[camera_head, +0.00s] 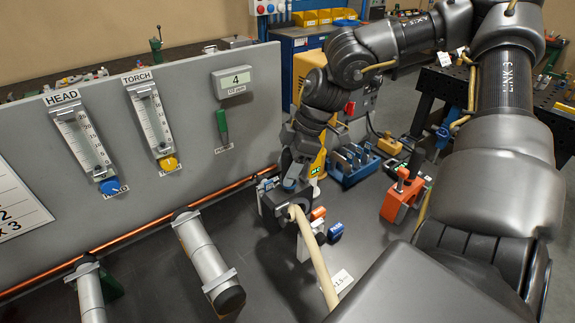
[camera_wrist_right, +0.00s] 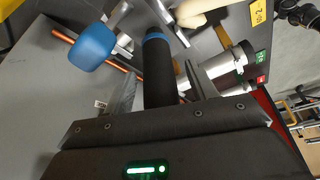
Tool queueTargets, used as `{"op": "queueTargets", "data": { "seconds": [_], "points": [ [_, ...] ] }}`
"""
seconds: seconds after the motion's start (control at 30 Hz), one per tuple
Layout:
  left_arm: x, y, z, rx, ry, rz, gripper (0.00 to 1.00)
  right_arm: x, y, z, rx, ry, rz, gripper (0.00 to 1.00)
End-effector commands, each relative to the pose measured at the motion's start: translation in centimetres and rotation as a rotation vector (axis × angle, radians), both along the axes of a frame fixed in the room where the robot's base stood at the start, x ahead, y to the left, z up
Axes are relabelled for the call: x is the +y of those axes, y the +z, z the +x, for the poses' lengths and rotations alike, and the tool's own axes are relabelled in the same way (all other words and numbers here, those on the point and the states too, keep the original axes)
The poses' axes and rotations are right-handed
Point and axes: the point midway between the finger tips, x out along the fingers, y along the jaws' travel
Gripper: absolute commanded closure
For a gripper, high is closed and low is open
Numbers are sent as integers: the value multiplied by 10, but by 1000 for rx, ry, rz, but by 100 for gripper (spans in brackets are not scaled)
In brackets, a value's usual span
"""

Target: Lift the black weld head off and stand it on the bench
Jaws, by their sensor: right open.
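The black weld head (camera_head: 272,207) sits low in front of the grey panel, partly hidden under my right gripper (camera_head: 288,184). A beige hose (camera_head: 318,260) runs from it toward the front. In the right wrist view, a black cylinder with a blue ring (camera_wrist_right: 158,72), apparently the head's handle, stands between the two fingers of my right gripper (camera_wrist_right: 158,88). The fingers are open, one on each side, with a visible gap. The beige hose shows at the top there. My left gripper is not in view.
Steel tubes (camera_head: 205,258) with black ends lie on the dark bench to the left. A copper tube (camera_head: 140,234) runs along the panel (camera_head: 200,110). Small orange (camera_head: 318,213) and blue (camera_head: 335,231) cylinders, a blue rack (camera_head: 352,163) and an orange clamp (camera_head: 398,200) stand to the right.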

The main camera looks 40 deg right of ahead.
Motion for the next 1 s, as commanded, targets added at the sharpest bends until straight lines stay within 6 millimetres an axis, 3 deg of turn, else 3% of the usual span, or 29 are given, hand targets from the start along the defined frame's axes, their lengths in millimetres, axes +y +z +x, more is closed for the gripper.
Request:
{"op": "queueTargets", "data": {
  "seconds": [0.2,0.63,1.0],
  "points": [
    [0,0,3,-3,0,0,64,0,0,0,-2,1,0,43],
    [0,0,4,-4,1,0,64,0,0,0,-2,1,0,99],
    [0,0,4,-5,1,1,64,0,0,1,-2,-1,0,100]
  ]
}}
